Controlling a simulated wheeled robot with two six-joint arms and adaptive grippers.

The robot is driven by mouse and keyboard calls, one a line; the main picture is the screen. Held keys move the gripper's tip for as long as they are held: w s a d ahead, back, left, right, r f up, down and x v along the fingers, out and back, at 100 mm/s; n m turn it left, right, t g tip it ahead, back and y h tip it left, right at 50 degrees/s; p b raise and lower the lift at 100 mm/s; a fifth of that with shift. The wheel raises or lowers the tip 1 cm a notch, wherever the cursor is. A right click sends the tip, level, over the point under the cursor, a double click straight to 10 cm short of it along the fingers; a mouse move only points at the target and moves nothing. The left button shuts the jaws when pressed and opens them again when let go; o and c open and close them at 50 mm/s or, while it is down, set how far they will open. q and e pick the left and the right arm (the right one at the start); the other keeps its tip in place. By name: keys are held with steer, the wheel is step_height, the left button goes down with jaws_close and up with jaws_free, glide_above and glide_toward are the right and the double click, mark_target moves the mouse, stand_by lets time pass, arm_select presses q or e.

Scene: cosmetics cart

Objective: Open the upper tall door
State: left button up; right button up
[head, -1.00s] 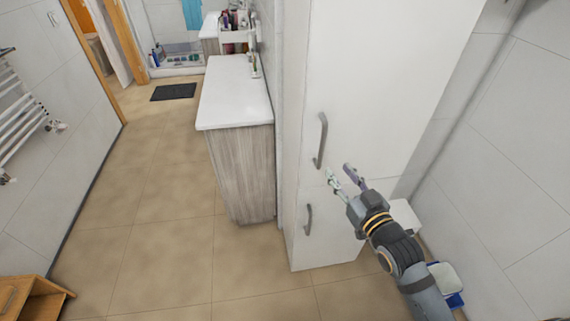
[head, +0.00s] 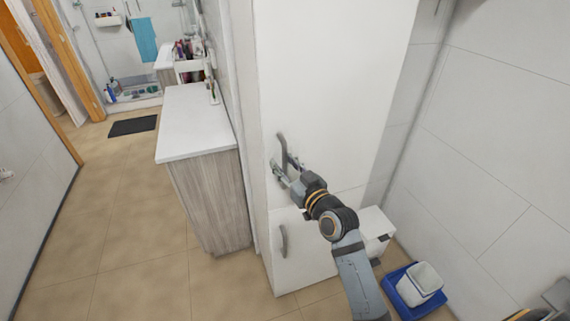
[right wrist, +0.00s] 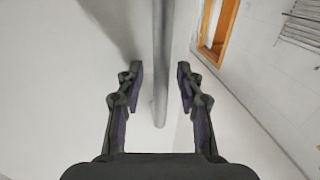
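The upper tall door (head: 335,85) is the large white front of the tall cabinet, and it looks shut. Its grey vertical bar handle (head: 282,150) is near the door's lower left edge. My right gripper (head: 284,168) is at the lower part of this handle. In the right wrist view the handle (right wrist: 160,60) runs down between the two spread fingers of my right gripper (right wrist: 160,88), with a gap on both sides. The gripper is open.
A lower door with its own handle (head: 283,241) is below. A white-topped counter (head: 195,120) stands to the left of the cabinet. A blue tray with a white bin (head: 423,283) and a white box (head: 375,225) are on the right. The tiled floor (head: 130,220) at left is clear.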

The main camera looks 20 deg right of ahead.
steer(key=shift+a, duration=0.1)
jaws_close()
stand_by(0.6)
